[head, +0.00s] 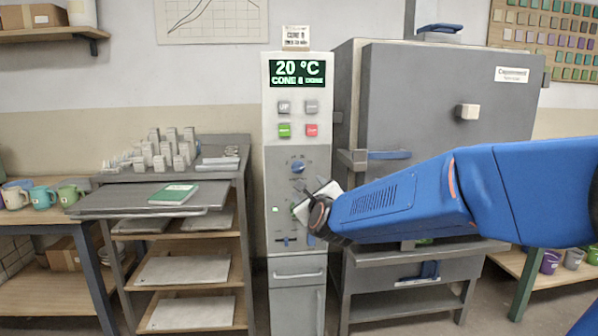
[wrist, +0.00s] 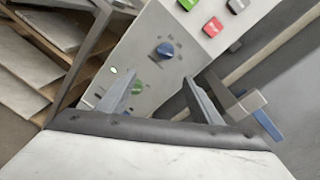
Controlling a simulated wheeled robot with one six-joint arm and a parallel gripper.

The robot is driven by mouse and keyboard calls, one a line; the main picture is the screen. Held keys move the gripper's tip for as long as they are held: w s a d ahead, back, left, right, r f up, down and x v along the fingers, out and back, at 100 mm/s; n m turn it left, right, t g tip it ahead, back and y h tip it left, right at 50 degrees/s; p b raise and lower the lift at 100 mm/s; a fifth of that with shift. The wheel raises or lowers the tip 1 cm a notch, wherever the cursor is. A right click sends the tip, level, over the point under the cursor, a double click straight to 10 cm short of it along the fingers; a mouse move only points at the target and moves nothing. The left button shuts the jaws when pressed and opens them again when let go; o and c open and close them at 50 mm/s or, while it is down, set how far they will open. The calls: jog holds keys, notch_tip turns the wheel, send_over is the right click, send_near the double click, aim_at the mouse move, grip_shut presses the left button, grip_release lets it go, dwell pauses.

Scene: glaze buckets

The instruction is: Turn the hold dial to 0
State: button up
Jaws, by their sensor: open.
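The grey control panel (head: 280,183) carries a blue dial (head: 298,167) with marks around it, and a green dial (wrist: 137,88) lower down. The blue dial also shows in the wrist view (wrist: 165,49), above and between my fingertips. The dial labels are too small to read, so I cannot tell which is the hold dial or where its pointer stands. My gripper (wrist: 158,80) is open and empty in front of the panel. Its left finger is beside the green dial and partly overlaps it in the wrist view. In the head view my gripper largely covers the green dial.
Above the dials are a lit display (head: 297,72) reading 20 °C and several buttons, including a green (head: 284,130) and a red one (head: 312,130). Slider switches sit below. The grey kiln (head: 430,100) stands close right, its latch (head: 385,155) protruding. A shelf rack (head: 240,170) stands left.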

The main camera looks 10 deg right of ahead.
jog(key=w+m, duration=0.2)
jog(key=m+h, duration=0.1)
send_near(298, 168)
jog(key=shift+t, duration=0.4)
jog(key=w, duration=0.5)
jog(key=w+f, duration=0.1)
jog(key=w, duration=0.2)
jog(key=shift+w+d, duration=0.1)
jog(key=shift+w, duration=0.1)
jog(key=c, duration=1.1)
